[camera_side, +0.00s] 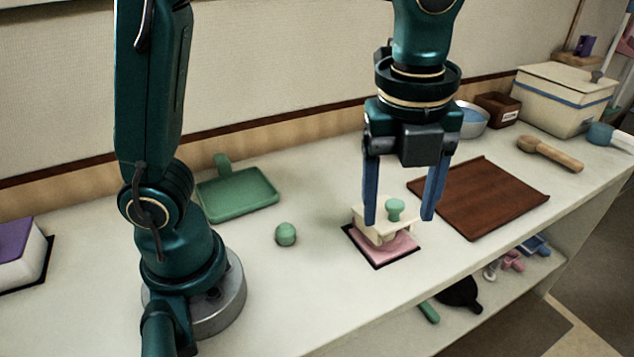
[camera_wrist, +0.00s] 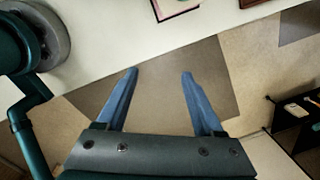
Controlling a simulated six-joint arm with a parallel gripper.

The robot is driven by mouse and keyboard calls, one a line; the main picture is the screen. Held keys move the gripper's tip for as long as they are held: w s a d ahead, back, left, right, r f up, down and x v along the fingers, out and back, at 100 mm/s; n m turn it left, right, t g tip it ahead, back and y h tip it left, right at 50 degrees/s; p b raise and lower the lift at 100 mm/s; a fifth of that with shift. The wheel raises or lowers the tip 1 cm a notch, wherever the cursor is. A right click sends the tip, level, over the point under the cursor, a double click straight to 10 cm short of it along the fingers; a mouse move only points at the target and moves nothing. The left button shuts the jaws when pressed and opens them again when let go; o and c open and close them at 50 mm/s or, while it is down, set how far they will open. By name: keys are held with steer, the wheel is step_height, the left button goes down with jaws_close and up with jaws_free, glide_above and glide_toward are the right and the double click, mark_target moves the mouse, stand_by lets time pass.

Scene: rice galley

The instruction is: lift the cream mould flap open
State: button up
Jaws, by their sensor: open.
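The cream mould flap (camera_side: 379,232) lies over a pink mould base (camera_side: 394,249) with a dark border, right of the middle in the side view. A mint-green knob (camera_side: 395,207) stands on the flap. My gripper (camera_side: 399,220) is open and empty, and its blue fingers point down. In the side view the knob shows between the fingers, and the left finger covers part of the flap. In the wrist view my fingers (camera_wrist: 159,72) are seen against the floor. Part of the pink base (camera_wrist: 176,6) shows beyond them at the top edge; the flap is not visible there.
A brown board (camera_side: 482,199) lies right of the mould. A green ball (camera_side: 286,234) and green tray (camera_side: 238,195) are to the left. A wooden-handled tool (camera_side: 550,153), blue-filled bowl (camera_side: 472,122) and cream box (camera_side: 560,100) stand at right. A lower shelf holds small items.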

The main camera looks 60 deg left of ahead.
mark_target(396, 201)
steer(key=w+a+f+n, duration=0.1)
steer(key=w+a, duration=0.1)
steer(key=w+a+f+n, duration=0.1)
steer(key=w+a+n, duration=0.1)
steer(key=w+a, duration=0.1)
steer(key=w+a+f+n+g, duration=0.1)
steer(key=w+a+n, duration=0.1)
steer(key=a, duration=0.1)
steer(key=shift+w+f, duration=0.1)
steer(key=shift+w, duration=0.3)
steer(key=shift+a+f, duration=0.25)
steer(key=shift+f, duration=2.45)
jaws_close()
